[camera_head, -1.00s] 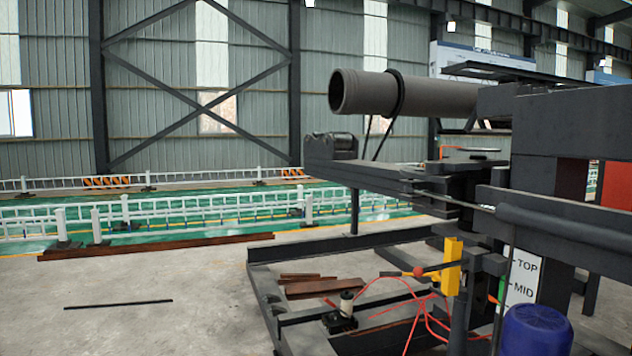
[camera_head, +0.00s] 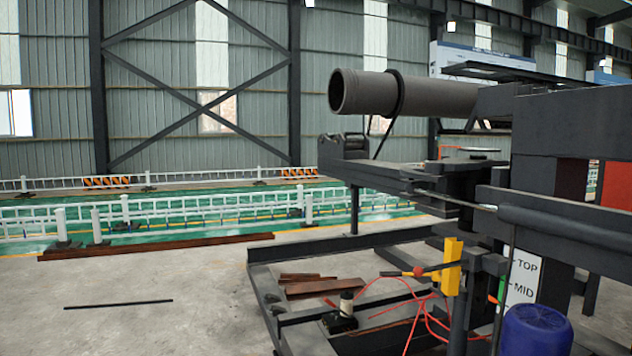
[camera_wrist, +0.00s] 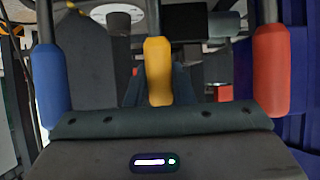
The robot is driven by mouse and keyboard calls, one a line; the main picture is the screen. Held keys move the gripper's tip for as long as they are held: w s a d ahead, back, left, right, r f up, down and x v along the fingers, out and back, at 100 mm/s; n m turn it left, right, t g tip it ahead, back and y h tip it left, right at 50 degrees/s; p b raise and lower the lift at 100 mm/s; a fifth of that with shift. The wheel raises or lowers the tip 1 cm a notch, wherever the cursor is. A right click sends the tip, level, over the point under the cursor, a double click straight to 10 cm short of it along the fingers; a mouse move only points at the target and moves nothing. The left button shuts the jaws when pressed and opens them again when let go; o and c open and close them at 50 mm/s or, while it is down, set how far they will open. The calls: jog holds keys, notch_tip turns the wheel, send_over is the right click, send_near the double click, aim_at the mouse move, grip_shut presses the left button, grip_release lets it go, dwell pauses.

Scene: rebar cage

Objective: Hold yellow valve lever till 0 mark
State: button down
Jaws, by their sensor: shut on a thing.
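The yellow valve lever (camera_wrist: 158,72) stands between a blue lever (camera_wrist: 47,85) and a red lever (camera_wrist: 269,72) in the wrist view. My gripper (camera_wrist: 159,88) has dark fingers on both sides of the yellow grip and is shut on it. The gripper does not show in the head view. A white scale plate (camera_head: 522,278) at the right of the head view reads TOP and MID. Its lower part is hidden, and I cannot see a 0 mark.
A dark machine frame (camera_head: 330,258) fills the right of the head view, with a grey pipe (camera_head: 410,93) above it. A dark roller-ended beam (camera_head: 365,172) reaches left. A blue drum-like object (camera_head: 537,332) stands at lower right. Open concrete floor (camera_head: 150,285) lies left.

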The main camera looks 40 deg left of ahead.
jog(key=shift+a+r, duration=0.15)
jog(key=shift+r, duration=0.05)
jog(key=shift+s+a+f+b, duration=0.15)
jog(key=shift+a+f+b, duration=0.05)
jog(key=shift+b, duration=0.45)
jog(key=s+a+t+b, duration=0.1)
jog(key=b, duration=0.3)
jog(key=shift+s+r+t+h, duration=0.1)
jog(key=shift+s+t+h, duration=0.1)
jog(key=shift+t+h, duration=0.2)
jog(key=c, duration=1.7)
grip_release()
jog(key=shift+s+r+b, duration=0.15)
jog(key=shift+r+b, duration=0.1)
jog(key=shift+b, duration=0.3)
jog(key=o, duration=0.4)
jog(key=shift+r+p, duration=0.2)
jog(key=shift+p, duration=0.15)
jog(key=shift+d+f, duration=0.1)
jog(key=p+v, duration=0.2)
jog(key=v, duration=0.7)
jog(key=shift+f, duration=0.2)
